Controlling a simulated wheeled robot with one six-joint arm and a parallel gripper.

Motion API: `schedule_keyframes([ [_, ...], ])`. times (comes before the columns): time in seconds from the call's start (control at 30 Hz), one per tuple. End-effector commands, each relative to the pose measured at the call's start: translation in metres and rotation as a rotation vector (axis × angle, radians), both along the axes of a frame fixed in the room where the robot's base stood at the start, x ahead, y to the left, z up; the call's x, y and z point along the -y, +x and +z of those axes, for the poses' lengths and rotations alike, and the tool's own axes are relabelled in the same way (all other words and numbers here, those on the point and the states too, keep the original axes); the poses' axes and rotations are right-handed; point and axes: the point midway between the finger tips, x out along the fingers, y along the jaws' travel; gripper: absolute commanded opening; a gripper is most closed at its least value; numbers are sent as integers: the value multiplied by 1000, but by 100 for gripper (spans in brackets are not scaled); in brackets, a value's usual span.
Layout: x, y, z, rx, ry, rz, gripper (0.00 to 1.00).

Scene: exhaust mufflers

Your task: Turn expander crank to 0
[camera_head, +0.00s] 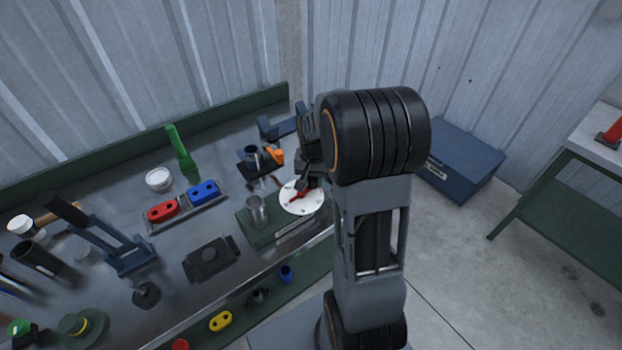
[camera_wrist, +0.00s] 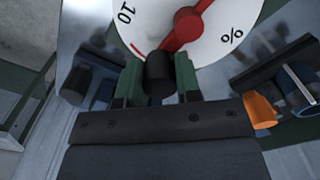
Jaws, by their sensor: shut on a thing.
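The expander is a green block (camera_head: 262,230) with a metal cylinder (camera_head: 257,210) and a white round dial (camera_head: 310,208) at the bench's right end. My gripper (camera_wrist: 158,82) is shut on this knob, with a green finger on each side. The 0 mark is not visible.
A black holder with a cup and orange part (camera_head: 276,155) stands behind the expander. A tray with red (camera_head: 162,211) and blue (camera_head: 204,191) pieces lies to the left. A blue box (camera_head: 455,165) stands on the floor at right. My arm hides the bench's right end.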

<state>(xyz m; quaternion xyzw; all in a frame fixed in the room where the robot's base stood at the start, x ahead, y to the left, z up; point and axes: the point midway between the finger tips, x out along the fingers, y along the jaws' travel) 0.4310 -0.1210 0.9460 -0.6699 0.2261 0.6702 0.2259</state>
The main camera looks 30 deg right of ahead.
Motion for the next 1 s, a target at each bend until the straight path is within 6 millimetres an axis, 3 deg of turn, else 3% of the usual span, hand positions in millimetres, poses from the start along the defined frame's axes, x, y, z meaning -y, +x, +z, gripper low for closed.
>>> schedule_keyframes([
  [0.6, 1, -2, 0, -1, -1, -38, 8],
  [0.63, 1, -2, 0, -1, -1, -38, 32],
  [0.9, 0, -2, 0, 0, 0, -36, 57],
  [1.0, 0, -2, 0, 0, 0, -36, 57],
])
